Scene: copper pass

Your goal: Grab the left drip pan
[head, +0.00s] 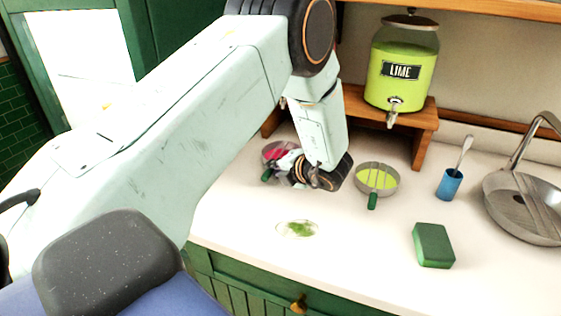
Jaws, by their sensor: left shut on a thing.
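The left drip pan (272,147) is a small round metal pan with pink-red liquid in it and a green handle at its front. It sits on the white counter, partly hidden behind my left gripper. My left gripper (277,171) reaches down at the pan's front side and is shut on it near the handle. The exact grip is hidden by the fingers and wrist. A second drip pan (377,180) with yellow-green liquid and a green handle stands to the right, apart from the gripper. My right gripper is out of view.
A lime dispenser (402,75) stands on a wooden stand (424,134) behind the second pan.

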